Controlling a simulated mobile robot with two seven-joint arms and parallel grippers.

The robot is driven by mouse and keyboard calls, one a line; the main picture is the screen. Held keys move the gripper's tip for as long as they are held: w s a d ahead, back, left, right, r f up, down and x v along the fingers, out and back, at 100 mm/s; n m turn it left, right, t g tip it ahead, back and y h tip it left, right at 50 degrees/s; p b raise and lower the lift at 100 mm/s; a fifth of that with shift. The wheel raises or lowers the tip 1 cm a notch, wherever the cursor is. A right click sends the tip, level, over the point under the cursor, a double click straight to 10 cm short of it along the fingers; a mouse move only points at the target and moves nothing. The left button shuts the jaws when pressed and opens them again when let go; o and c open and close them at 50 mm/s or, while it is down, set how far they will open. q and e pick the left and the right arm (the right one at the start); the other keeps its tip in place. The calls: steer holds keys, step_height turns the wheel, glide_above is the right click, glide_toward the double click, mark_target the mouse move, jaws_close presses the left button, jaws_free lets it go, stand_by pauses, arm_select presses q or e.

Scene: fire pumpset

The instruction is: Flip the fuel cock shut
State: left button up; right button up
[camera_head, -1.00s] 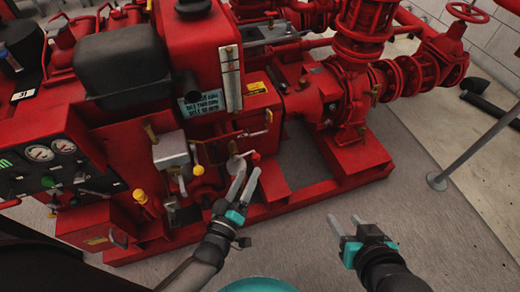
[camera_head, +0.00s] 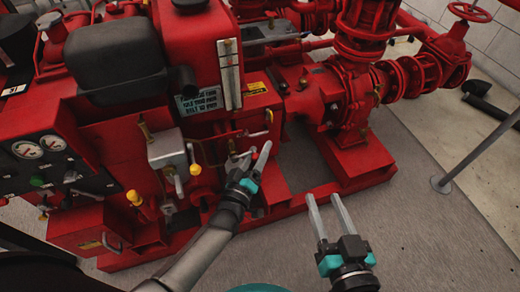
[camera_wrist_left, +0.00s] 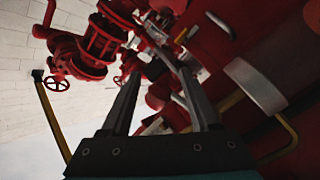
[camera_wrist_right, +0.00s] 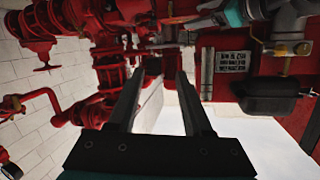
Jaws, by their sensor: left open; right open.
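The fuel cock cannot be told for certain among the small fittings on the red pumpset's near side. A yellow-knobbed fitting (camera_head: 195,169) is below the grey box, left of my left gripper. My left gripper (camera_head: 256,153) is open, its fingers in front of the red engine side, with no object visible between them. In the left wrist view, a grey rounded part (camera_wrist_left: 255,87) and a brass-coloured pipe (camera_wrist_left: 288,132) lie right of the fingers. My right gripper (camera_head: 322,198) is open and empty over the floor, right of the left one.
The red base frame (camera_head: 345,188) runs below the engine and pump. A gauge panel (camera_head: 45,160) is at the left. A grey box (camera_head: 168,152) juts from the engine. A grey post (camera_head: 470,157) stands at the right. The floor (camera_head: 430,240) at the front right is clear.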

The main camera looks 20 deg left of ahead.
arm_select(q)
steer(key=shift+w+d, duration=0.1)
steer(key=shift+w, duration=0.6)
arm_select(e)
steer(key=shift+s+a+r+t, duration=0.3)
steer(key=shift+r+t, duration=0.05)
steer(key=shift+t, duration=0.25)
arm_select(q)
steer(key=shift+c, duration=0.2)
jaws_close()
